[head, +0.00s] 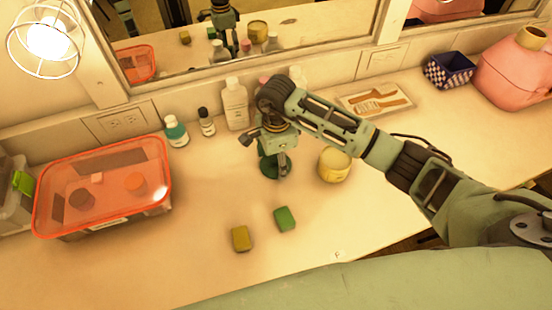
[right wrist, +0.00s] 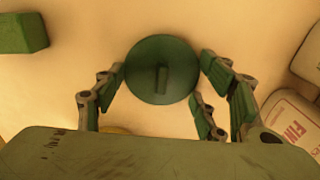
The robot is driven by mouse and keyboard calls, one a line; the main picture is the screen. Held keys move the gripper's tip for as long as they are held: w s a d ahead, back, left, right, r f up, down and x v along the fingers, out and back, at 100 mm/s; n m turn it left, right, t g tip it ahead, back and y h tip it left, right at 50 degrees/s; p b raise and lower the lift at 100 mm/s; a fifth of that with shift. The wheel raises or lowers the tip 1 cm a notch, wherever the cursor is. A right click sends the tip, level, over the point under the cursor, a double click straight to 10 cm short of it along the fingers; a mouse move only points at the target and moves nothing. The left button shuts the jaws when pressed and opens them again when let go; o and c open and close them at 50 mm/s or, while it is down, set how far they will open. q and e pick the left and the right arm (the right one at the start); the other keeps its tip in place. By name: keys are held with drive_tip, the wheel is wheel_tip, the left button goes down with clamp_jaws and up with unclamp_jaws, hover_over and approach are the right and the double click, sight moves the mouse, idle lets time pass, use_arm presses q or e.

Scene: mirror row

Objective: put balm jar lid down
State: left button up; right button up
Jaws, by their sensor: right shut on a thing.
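My right gripper (head: 277,158) points down over the counter, between the bottles and a yellow jar (head: 335,165). It is shut on a dark green round lid (head: 266,169). In the right wrist view the lid (right wrist: 145,62) sits between the fingers of the gripper (right wrist: 161,82), its small bar-shaped knob facing the camera. The lid is at or close to the counter; I cannot tell whether it touches. The yellow jar stands apart, just right of the gripper, with a pale top. My left gripper is not in view.
A green block (head: 285,218) and a yellow block (head: 241,238) lie in front. Bottles (head: 235,105) stand behind, near the mirror. An orange-lidded box (head: 100,185) is at left, a tray with a comb (head: 375,99) at back right.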

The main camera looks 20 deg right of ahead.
sight(276, 162)
drive_tip(key=o, duration=0.8)
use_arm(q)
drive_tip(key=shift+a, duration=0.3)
use_arm(e)
drive_tip(key=shift+r+p, duration=0.2)
drive_tip(key=shift+p, duration=0.15)
use_arm(q)
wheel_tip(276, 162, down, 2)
drive_tip(key=b, duration=0.2)
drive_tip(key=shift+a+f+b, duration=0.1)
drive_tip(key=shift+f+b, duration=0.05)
drive_tip(key=shift+b, duration=0.2)
use_arm(e)
wheel_tip(276, 162, up, 12)
drive_tip(key=shift+f, duration=0.1)
